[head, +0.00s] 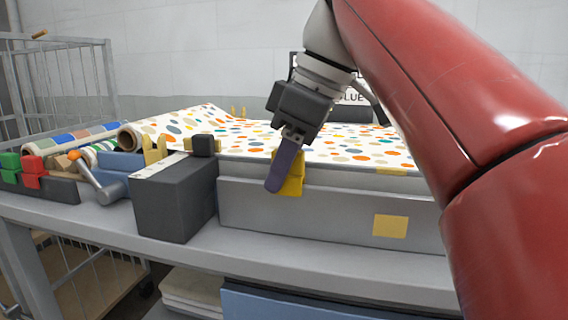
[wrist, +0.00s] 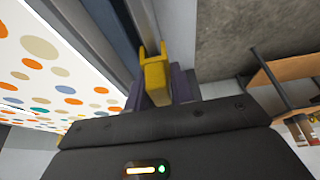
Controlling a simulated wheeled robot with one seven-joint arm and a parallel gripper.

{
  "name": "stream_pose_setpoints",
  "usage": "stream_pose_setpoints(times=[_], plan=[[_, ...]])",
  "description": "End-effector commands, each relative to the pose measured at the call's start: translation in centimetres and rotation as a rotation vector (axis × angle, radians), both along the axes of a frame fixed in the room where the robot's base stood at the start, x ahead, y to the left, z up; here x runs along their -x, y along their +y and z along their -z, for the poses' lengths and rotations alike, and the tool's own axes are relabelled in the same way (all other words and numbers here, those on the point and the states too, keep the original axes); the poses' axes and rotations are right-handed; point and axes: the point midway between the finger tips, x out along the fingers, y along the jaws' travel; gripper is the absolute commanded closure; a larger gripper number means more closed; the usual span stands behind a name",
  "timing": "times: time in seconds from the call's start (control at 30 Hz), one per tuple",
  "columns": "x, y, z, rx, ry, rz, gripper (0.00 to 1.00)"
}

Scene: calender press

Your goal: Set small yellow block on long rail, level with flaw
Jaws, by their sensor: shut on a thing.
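My gripper (head: 287,172) has purple fingers shut on a small yellow block (head: 291,180). In the wrist view the yellow block (wrist: 155,76) has a forked end and sits between the fingers, over the line of the long rail (wrist: 112,38). In the head view the long rail (head: 340,176) runs along the front edge of the spotted sheet (head: 330,148), and the block is at its left part. I cannot tell whether the block touches the rail. I cannot make out a clear flaw on the sheet; the arm hides part of it.
A dark grey box (head: 175,200) with a black knob (head: 205,145) stands left of the block. Other yellow pieces (head: 155,150) stand behind the box. A yellow strip (head: 391,171) lies on the rail further right. A yellow square (head: 390,226) is on the front panel.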

Motion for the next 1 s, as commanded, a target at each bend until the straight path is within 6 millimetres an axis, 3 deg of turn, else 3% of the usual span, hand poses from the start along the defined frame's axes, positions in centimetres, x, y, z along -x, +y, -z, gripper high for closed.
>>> stream_pose_setpoints(times=[0.63, 0.67, 0.8, 1.0], plan=[[0.0, 0.0, 1.1, 0.0, 0.0, -0.001, 0.98], [0.0, 0.0, 1.0, 0.0, 0.0, -0.001, 0.72], [0.0, 0.0, 1.0, 0.0, 0.0, 0.0, 0.54], [0.0, 0.0, 0.9, 0.0, 0.0, 0.0, 0.51]])
